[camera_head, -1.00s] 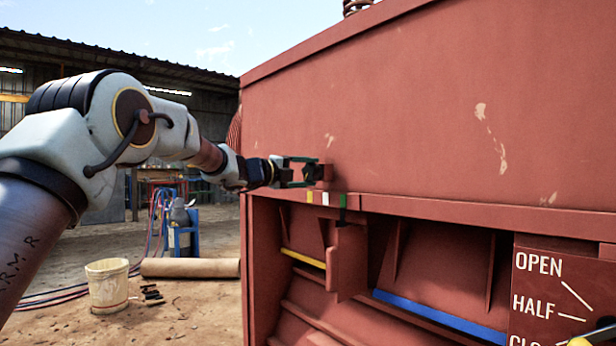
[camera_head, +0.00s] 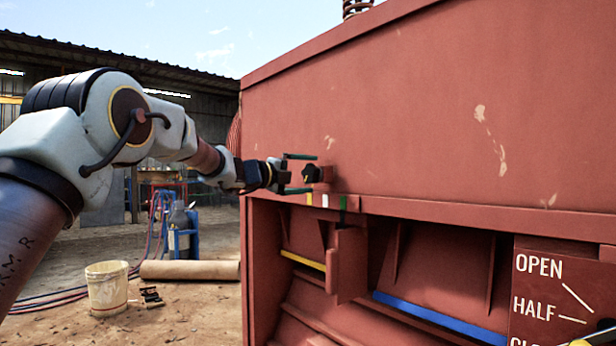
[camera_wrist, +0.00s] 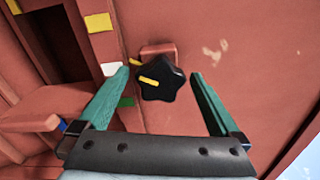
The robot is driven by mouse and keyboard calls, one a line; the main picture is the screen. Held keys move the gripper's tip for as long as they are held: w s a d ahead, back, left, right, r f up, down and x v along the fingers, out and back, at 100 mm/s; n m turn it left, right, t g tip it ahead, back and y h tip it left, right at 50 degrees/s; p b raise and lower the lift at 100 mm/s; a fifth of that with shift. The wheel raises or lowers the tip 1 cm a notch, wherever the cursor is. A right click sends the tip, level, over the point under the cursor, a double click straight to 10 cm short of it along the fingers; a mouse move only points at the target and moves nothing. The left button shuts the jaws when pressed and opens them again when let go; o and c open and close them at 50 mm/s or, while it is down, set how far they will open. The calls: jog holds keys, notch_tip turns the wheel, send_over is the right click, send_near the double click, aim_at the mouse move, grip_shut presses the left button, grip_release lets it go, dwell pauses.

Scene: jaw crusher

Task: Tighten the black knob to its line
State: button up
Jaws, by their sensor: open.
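The black knob (camera_wrist: 162,79) is a lobed, star-shaped knob with a yellow pointer line, on a red block (camera_wrist: 158,50) fixed to the red machine wall. In the head view the knob (camera_head: 311,173) sits just above the row of coloured marks. My gripper (camera_wrist: 158,78) is open, with its two green fingers on either side of the knob and apart from it. In the head view my gripper (camera_head: 300,173) is level with the knob, its fingertips close to it. The yellow (camera_wrist: 98,22), white (camera_wrist: 112,69) and green (camera_wrist: 127,101) marks lie left of the knob in the wrist view.
The red crusher body (camera_head: 420,110) fills the right side. Below the knob a red flap (camera_head: 346,262) stands out from the opening. An OPEN/HALF plate (camera_head: 550,290) is at lower right.

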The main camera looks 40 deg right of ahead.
jog(key=a+b, duration=0.1)
jog(key=a, duration=0.9)
jog(key=shift+w, duration=0.25)
jog(key=shift+w+a, duration=0.1)
jog(key=shift+a, duration=0.05)
